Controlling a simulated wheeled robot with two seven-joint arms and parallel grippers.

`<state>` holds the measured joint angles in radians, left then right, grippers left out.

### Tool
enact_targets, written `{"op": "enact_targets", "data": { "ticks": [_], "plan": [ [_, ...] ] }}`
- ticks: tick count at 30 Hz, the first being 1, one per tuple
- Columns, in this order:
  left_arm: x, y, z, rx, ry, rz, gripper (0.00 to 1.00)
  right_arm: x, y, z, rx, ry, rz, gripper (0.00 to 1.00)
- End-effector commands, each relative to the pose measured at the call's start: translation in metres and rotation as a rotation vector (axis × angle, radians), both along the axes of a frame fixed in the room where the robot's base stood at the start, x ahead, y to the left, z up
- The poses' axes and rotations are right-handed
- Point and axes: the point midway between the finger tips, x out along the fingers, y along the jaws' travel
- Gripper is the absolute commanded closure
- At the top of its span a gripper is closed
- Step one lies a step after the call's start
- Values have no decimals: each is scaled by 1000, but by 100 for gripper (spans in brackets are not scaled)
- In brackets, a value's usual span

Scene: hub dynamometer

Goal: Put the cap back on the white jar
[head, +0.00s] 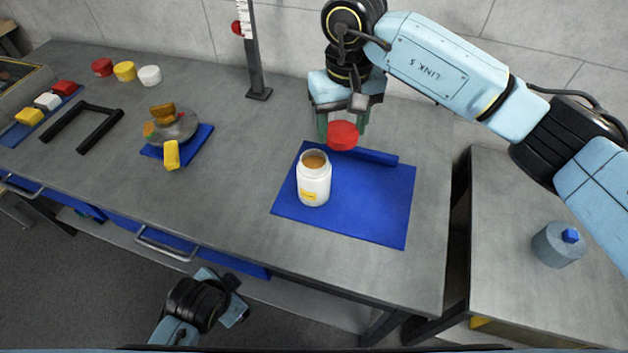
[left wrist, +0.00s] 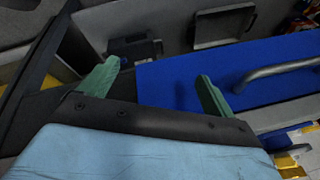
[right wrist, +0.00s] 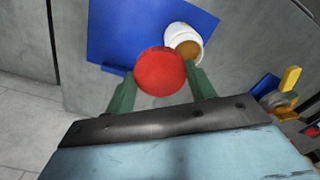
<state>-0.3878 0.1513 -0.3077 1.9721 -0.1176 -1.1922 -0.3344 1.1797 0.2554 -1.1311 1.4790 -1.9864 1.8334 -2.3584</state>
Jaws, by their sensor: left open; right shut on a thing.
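The white jar (head: 313,184) stands upright and open on the blue mat (head: 375,213), with brown contents in its mouth and a yellow label. The red cap (head: 343,135) is between the fingers of my right gripper (head: 342,124), which is shut on it. The cap is held above and behind the jar, a little to its right, apart from it. In the right wrist view the cap (right wrist: 160,71) partly overlaps the view of the jar (right wrist: 185,42). My left gripper (left wrist: 158,85) is open and empty, low in front of the table by the blue drawer (left wrist: 225,75).
A blue bar (head: 362,154) edges the mat's back. A post with a scale (head: 255,75) stands behind. Left are a blue pad with a grey rounded object (head: 175,128), a black frame (head: 82,127) and several coloured caps (head: 124,71). A grey cylinder (head: 558,245) stands on the right-hand table.

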Motion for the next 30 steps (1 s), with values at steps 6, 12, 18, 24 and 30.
{"op": "enact_targets", "data": {
  "ticks": [6, 12, 18, 24, 30],
  "plan": [
    [14, -15, 88, 83, -105, -183, 10, 2, 34, 7, -8, -2, 66, 66],
    [45, -49, 118, 336, -244, -604, 10, 2, 41, 8, -11, -2, 81, 66],
    [71, -84, 140, 665, -378, -1024, 10, 2, 45, 9, -13, -1, 89, 66],
    [90, -121, 162, 1114, -493, -1451, 10, 2, 48, 9, -14, -1, 96, 66],
    [99, -149, 171, 1556, -536, -1766, 10, 2, 49, 10, -14, -2, 97, 66]
  ]
}}
